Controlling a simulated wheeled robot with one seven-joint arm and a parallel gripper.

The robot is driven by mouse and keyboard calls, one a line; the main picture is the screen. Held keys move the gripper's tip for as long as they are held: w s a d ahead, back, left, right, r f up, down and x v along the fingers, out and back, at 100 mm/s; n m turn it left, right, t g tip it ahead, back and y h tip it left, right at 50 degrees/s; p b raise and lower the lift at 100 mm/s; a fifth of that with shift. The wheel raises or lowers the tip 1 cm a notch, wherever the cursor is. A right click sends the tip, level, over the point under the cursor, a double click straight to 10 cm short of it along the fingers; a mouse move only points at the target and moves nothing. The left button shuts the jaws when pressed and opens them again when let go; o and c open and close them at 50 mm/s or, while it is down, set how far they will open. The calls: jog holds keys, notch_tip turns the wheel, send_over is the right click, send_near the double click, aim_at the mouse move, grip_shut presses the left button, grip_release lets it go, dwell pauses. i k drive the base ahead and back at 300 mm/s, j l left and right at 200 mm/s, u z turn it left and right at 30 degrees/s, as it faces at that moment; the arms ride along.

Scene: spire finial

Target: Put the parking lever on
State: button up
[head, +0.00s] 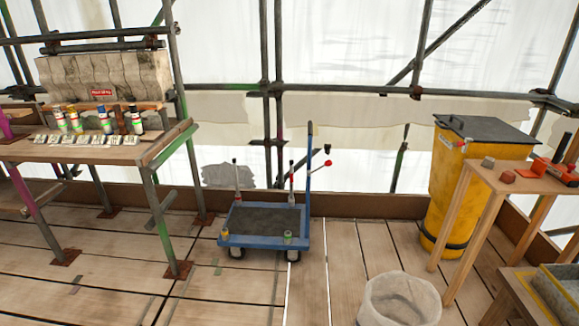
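A blue trolley (226,241) with a dark bed stands on the plank floor near the back edge. A blue upright handle (308,165) with a dark top rises at its right back. Another thin upright rod (237,178) with a red part stands at the trolley's left back. My gripper is not in view.
A scaffold bench (90,152) with bottles and small pale items stands left. A yellow bin (452,190) with a dark lid and a wooden table (520,182) with red items stand right. A white basket (400,300) is at the front. Floor before the trolley is clear.

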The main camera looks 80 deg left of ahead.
aim_at(327, 163)
jog(key=i+u, duration=0.1)
jog(key=u, duration=2)
jog(key=i+l+u, duration=0.4)
jog(key=i+l, duration=0.25)
